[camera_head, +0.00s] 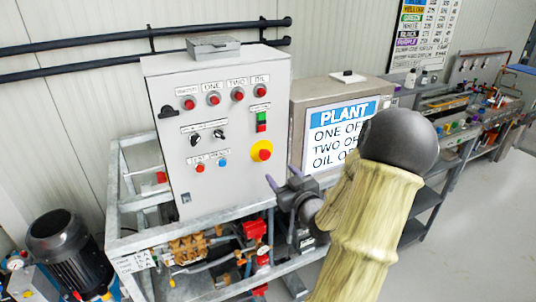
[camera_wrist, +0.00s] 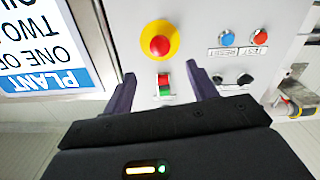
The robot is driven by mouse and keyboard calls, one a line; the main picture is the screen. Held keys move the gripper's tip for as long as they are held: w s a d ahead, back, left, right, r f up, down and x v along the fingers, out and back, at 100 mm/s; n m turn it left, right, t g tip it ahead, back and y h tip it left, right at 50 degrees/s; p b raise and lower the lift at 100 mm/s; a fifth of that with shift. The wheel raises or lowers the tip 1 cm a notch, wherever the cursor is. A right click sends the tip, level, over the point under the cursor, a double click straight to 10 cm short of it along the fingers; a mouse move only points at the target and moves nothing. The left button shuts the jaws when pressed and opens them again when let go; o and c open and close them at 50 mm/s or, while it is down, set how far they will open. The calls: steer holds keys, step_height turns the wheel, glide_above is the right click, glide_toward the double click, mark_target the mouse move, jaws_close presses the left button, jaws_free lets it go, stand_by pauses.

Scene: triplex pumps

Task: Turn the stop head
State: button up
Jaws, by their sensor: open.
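The stop head (camera_head: 262,152) is a red mushroom button on a yellow disc, low on the right side of the grey control panel (camera_head: 222,150). In the wrist view the stop head (camera_wrist: 160,45) shows upside down, above the fingertips and nearly centred between them. My gripper (camera_head: 281,177) is open and empty, just below and to the right of the stop head in the head view. In the wrist view my gripper (camera_wrist: 162,76) has its two dark fingers spread to either side of the red and green switch (camera_wrist: 164,84). The fingers look apart from the stop head.
The panel carries red lamps (camera_head: 213,98), black selector knobs (camera_head: 219,134) and a blue button (camera_head: 223,163). A PLANT sign box (camera_head: 340,122) stands right of it. A metal frame with pipes (camera_head: 187,247) lies below, and a motor (camera_head: 62,246) stands at lower left.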

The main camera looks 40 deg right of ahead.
mark_target(266, 156)
steer(key=p+x, duration=0.3)
steer(key=x, duration=0.5)
steer(key=shift+w+d+r, duration=0.1)
steer(key=shift+w, duration=0.25)
steer(key=shift+w+d, duration=0.1)
steer(key=shift+w, duration=0.4)
